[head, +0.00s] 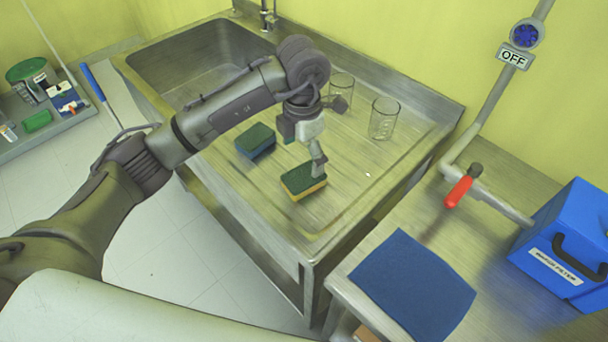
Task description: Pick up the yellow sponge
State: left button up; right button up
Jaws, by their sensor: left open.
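The yellow sponge (303,183) has a dark green top and yellow lower part. It lies on the ribbed drainboard of the steel sink unit. My left gripper (318,167) points down at the sponge's far right end, with its fingertips at or just above it. I cannot tell whether they touch it. The gripper is open, though its far finger is mostly hidden. A second sponge (256,141), green on top and blue below, lies further left on the drainboard. My right gripper is not in view.
Two glass beakers (384,118) stand behind my left gripper near the drainboard's back. The sink basin (200,62) is at the back left. A table at right holds a blue mat (412,285) and a blue case (570,245). A red-handled valve (458,191) stands near them.

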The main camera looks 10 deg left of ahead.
aim_at(304, 176)
pick_arm(q)
jog(key=f, duration=0.3)
jog(key=shift+w, duration=0.3)
jog(key=shift+f+p, duration=0.7)
jog(key=shift+f, duration=0.15)
notch_tip(304, 176, down, 4)
jog(key=shift+w+r+p, duration=0.15)
jog(key=shift+r+p, duration=0.05)
jog(key=shift+p, duration=0.45)
jog(key=shift+f, duration=0.25)
jog(key=c, duration=0.6)
jog(key=shift+c, duration=1)
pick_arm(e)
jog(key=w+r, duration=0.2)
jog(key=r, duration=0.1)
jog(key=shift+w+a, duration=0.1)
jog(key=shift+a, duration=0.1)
